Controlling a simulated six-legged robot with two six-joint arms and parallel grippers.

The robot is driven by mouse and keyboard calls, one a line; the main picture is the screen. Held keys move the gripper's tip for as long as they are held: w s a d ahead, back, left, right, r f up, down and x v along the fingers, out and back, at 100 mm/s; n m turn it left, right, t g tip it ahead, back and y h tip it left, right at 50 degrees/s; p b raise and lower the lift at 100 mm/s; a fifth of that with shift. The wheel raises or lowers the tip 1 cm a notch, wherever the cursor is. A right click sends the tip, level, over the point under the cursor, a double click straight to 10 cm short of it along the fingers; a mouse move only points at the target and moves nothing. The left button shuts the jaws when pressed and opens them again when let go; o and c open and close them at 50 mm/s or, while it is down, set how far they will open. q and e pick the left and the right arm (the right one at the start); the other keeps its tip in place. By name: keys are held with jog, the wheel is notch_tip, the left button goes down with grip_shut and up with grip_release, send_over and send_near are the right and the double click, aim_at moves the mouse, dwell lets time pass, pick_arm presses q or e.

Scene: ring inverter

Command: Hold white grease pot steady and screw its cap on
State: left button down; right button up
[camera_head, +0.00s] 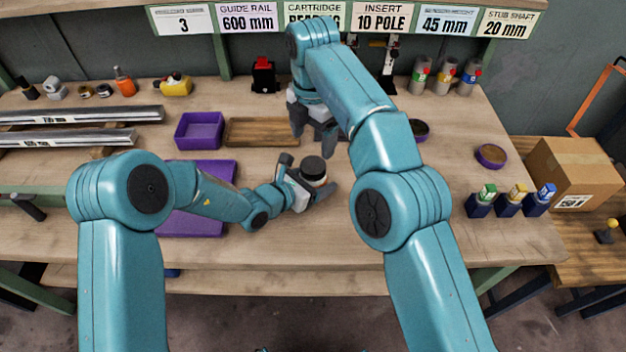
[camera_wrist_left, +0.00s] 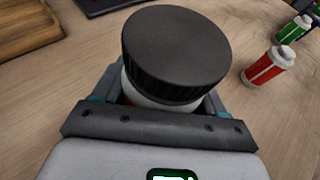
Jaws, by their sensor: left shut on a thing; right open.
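The white grease pot (camera_head: 313,181) stands on the bench near the middle, with its black ribbed cap (camera_head: 314,168) on top. In the left wrist view the cap (camera_wrist_left: 176,48) covers the pot's mouth and a band of the white pot (camera_wrist_left: 150,98) shows below it. I cannot tell how far the cap is threaded. My left gripper (camera_head: 307,178) is shut around the pot's body, below the cap. My right gripper (camera_head: 314,138) is open and empty, pointing down just behind the pot and apart from the cap. The pot's lower part is hidden by the left gripper.
A purple bin (camera_head: 200,131), a wooden tray (camera_head: 262,132) and a purple mat (camera_head: 172,221) lie to the left. A round purple dish (camera_head: 491,156) and several small bottles in dark blue holders (camera_head: 508,207) stand to the right. The front right bench top is clear.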

aim_at(313, 165)
jog(key=shift+f, duration=3.85)
jog(key=c, duration=1.1)
jog(key=m, duration=1.3)
jog(key=o, duration=1.2)
jog(key=shift+r, duration=2.25)
